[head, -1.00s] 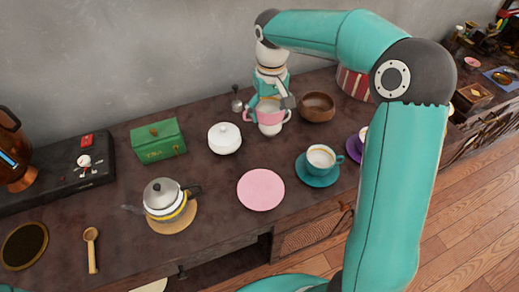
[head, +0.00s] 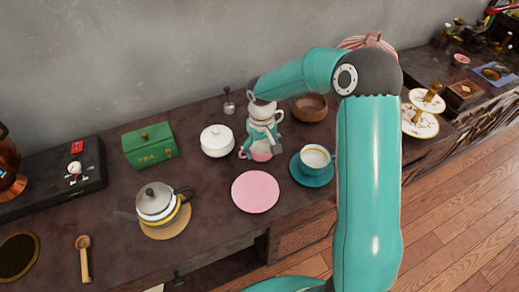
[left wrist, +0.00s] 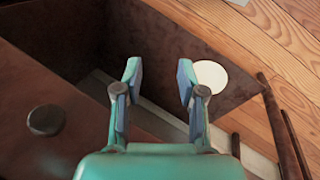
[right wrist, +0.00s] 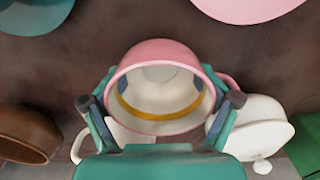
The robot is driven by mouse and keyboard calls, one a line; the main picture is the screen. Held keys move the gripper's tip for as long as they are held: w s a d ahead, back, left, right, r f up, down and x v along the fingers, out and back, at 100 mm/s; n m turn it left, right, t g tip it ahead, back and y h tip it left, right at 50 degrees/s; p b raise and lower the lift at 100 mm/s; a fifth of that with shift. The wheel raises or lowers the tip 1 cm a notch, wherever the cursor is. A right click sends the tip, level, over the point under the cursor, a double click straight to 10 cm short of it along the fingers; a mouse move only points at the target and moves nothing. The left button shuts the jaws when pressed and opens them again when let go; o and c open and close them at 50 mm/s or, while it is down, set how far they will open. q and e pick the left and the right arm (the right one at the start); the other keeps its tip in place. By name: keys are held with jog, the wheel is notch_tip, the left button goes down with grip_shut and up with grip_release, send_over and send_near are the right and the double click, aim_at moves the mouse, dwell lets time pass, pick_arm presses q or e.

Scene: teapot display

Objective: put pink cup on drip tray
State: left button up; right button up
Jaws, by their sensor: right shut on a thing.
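The pink cup (head: 261,153) is between the fingers of my right gripper (head: 262,143), behind the pink saucer. In the right wrist view the cup (right wrist: 163,55) faces me with its pale inside and yellow band, and my right gripper (right wrist: 162,104) is shut on it from both sides. I cannot tell how far it is above the counter. A dark round tray with a brass rim (head: 18,256), perhaps the drip tray, lies at the counter's left front. My left gripper (left wrist: 160,74) is open and empty, seen only in the left wrist view.
A pink saucer (head: 255,192) lies in front of the cup. A white lidded bowl (head: 217,141), green tea tin (head: 149,146), teapot (head: 157,203) and wooden spoon (head: 83,260) stand or lie leftward. A teal cup and saucer (head: 312,173) and brown bowl (head: 309,108) are to the right.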

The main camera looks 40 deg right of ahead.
jog(key=o, duration=1.1)
jog(key=shift+c, duration=0.2)
